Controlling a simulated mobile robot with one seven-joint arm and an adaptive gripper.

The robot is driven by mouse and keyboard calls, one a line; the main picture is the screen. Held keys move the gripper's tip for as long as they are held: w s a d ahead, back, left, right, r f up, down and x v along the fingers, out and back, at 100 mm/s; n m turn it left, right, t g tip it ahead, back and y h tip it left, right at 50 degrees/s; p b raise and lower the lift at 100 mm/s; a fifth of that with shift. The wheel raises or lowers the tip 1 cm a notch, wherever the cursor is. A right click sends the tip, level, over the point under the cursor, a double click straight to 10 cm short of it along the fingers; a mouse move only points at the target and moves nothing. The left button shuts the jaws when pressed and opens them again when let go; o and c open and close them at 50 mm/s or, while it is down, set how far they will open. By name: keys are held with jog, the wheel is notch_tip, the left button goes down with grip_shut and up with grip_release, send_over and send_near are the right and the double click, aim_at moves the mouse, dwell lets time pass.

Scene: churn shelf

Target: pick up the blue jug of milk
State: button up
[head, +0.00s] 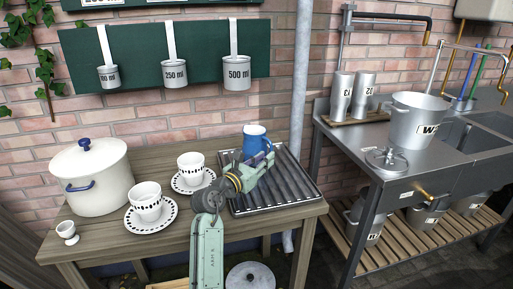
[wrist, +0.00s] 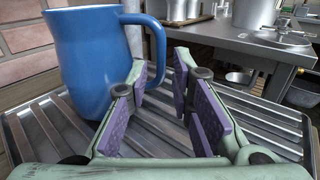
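The blue jug (head: 254,138) stands upright on the dark ribbed tray (head: 304,178) at the right of the wooden table. In the wrist view the jug (wrist: 92,62) fills the upper left, with its handle (wrist: 158,36) facing right. My gripper (head: 262,163) is low over the tray, in front of the jug and slightly to its right. The wrist view shows my gripper (wrist: 170,82) open, with nothing between its purple pads. The left finger overlaps the lower handle in the picture; I cannot tell if they touch. The jug's contents are hidden.
Left of the tray stand two patterned cups (head: 191,163) (head: 146,198) on saucers, a big white pot (head: 97,178) and an egg cup (head: 67,232). Measuring cups (head: 237,74) hang above. A steel sink bench (head: 345,140) stands right, past a grey pipe (head: 300,80).

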jog(key=shift+x, duration=1.45)
jog(key=shift+r, duration=0.1)
jog(key=shift+c, duration=0.3)
grip_shut()
jog(key=shift+a, duration=0.1)
